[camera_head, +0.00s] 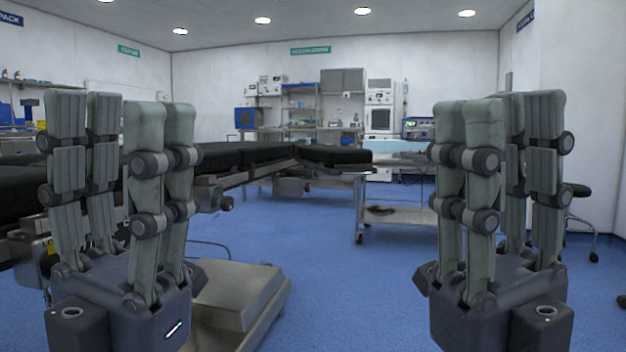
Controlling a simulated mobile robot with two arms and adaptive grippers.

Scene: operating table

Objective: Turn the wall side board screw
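My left gripper (122,130) stands upright at the left, its grey fingers spread apart with nothing between them. My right gripper (499,130) stands upright at the right, also with its fingers apart and empty. Both are raised close to the camera and touch nothing that I can see. A board on a wall with a screw cannot be made out; the far walls show only small signs, shelves and cabinets, too distant for any screw to be seen.
A black-padded operating table (240,157) on a metal base (240,290) runs behind my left gripper. A steel cart (400,215) stands right of centre. Shelving (300,105) and a white cabinet (380,110) line the back wall. Blue floor (340,290) is clear between my grippers.

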